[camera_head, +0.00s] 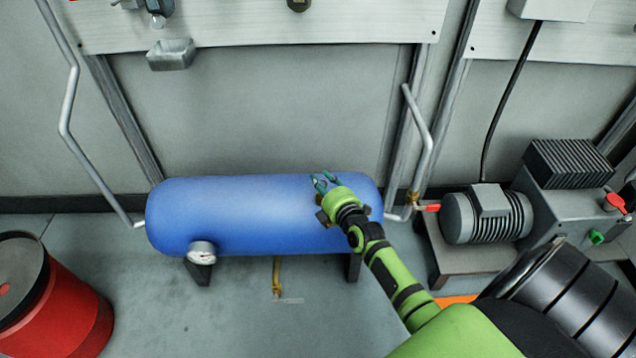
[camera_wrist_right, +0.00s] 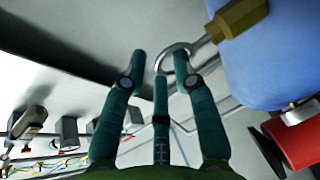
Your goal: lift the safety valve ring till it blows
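The safety valve ring (camera_wrist_right: 164,52) is a grey metal loop in the right wrist view. It joins the brass safety valve (camera_wrist_right: 238,18) on the blue tank (camera_wrist_right: 262,70). My right gripper (camera_wrist_right: 160,65) has its teal fingers spread, with the ring at their tips. One fingertip overlaps the ring's right side; I cannot tell whether it touches or passes through. In the head view, my right gripper (camera_head: 322,181) is over the right part of the blue tank (camera_head: 235,215). The arm and gripper largely hide the valve there. My left gripper is not in view.
A pressure gauge (camera_head: 202,252) sits on the tank's front. Pipes (camera_head: 420,130) rise at both ends, with a red-handled valve (camera_head: 430,208) at the right. A motor unit (camera_head: 490,215) stands right, a red drum (camera_head: 70,315) front left. The floor between drum and tank is clear.

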